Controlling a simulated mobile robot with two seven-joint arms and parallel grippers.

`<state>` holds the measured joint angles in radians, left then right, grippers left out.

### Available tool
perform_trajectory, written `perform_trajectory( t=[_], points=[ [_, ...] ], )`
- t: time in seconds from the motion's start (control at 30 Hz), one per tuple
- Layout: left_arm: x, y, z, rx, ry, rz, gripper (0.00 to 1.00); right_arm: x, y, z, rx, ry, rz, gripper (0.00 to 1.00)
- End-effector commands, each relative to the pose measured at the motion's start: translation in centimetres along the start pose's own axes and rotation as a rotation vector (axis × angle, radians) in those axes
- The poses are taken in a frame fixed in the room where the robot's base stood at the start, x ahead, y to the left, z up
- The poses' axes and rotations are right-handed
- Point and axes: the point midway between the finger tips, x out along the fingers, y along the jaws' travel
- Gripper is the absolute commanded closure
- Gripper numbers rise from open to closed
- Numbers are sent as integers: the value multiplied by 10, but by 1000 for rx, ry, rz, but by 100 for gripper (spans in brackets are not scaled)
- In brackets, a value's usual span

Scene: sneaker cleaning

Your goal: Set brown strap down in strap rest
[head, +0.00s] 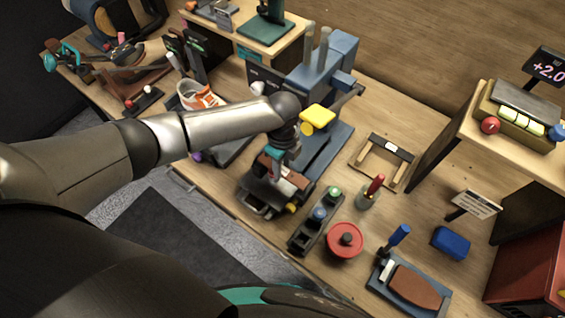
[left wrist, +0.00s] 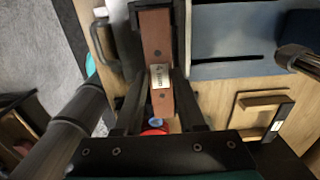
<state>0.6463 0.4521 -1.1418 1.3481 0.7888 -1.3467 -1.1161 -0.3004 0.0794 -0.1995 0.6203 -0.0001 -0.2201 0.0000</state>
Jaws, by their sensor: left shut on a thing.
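The brown strap (left wrist: 157,45) bears a pale metal plate and runs lengthwise between the dark fingers of my left gripper (left wrist: 160,100), which is shut on it. In the head view the left gripper (head: 284,174) is low over the front of the blue press, and part of the brown strap (head: 296,179) shows there. I cannot tell whether the strap touches what lies below. A wooden frame with a dark bar and white tag (head: 402,154), possibly the strap rest, lies empty to the right. It also shows in the wrist view (left wrist: 243,103). My right gripper is not in view.
The blue press (head: 330,60) with a yellow block (head: 317,118) stands behind the gripper. A dark knob rack (head: 304,235), a red disc (head: 337,247) and a blue tray with a brown pad (head: 415,288) are in front right. A sneaker (head: 203,95) stands left.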

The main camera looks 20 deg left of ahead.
Motion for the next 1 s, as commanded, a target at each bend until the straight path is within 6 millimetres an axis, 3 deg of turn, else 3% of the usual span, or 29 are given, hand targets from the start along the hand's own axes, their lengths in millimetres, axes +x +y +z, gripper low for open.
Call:
perform_trajectory(
  t=[0.53, 0.57, 0.87, 1.0],
  points=[
    [15, 0, 0, 0, 0, 0, 100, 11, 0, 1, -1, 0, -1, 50],
    [15, 0, 0, 0, 0, 0, 60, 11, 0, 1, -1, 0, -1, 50],
    [14, 0, 0, 0, 0, 0, 26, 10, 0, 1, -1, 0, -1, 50],
    [14, 0, 0, 0, 0, 0, 26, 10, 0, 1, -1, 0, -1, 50]
  ],
)
